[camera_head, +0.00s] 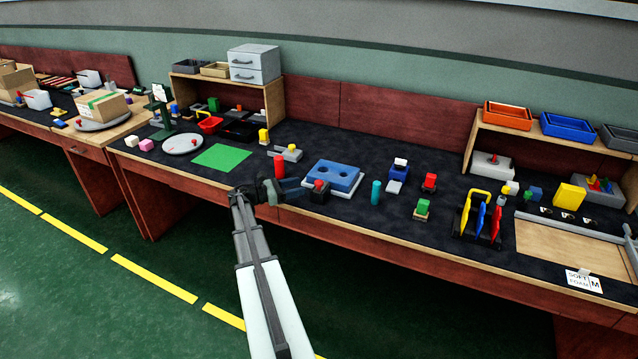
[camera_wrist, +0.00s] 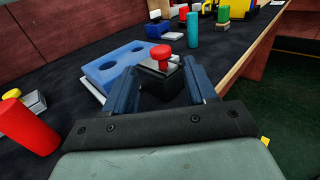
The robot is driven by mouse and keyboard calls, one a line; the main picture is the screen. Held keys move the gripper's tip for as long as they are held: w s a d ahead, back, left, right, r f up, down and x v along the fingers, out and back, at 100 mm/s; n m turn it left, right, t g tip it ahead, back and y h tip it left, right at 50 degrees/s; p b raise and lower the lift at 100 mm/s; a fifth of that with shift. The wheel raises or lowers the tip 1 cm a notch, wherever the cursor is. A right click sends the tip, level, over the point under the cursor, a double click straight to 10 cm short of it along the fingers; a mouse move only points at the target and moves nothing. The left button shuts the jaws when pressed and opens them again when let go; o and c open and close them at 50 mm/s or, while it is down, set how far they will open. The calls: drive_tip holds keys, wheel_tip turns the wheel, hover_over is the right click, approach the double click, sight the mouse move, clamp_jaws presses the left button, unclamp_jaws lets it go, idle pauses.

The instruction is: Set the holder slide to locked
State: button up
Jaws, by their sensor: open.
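A blue block with two round holes (camera_head: 345,172) sits on a pale plate near the middle of the bench; it also shows in the wrist view (camera_wrist: 118,62). At its near edge stands a small black block (camera_head: 319,196) with a metal top and a red knob (camera_head: 318,184), apparently the holder slide. In the wrist view the red knob (camera_wrist: 160,52) shows upright, just beyond and between my fingertips. My gripper (camera_head: 298,188) is open, its blue fingers on either side of the black block's near part (camera_wrist: 158,82). I see no locked or unlocked marking.
A red cylinder (camera_head: 279,167) stands left of the blue block, and a teal cylinder (camera_head: 376,192) stands to its right. Several small coloured blocks lie further right. A green mat (camera_head: 222,157) lies on the left. The bench's front edge is close by.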

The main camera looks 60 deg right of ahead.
sight(319, 182)
drive_tip(key=x, duration=0.9)
drive_tip(key=shift+f, duration=0.1)
clamp_jaws()
idle(0.4)
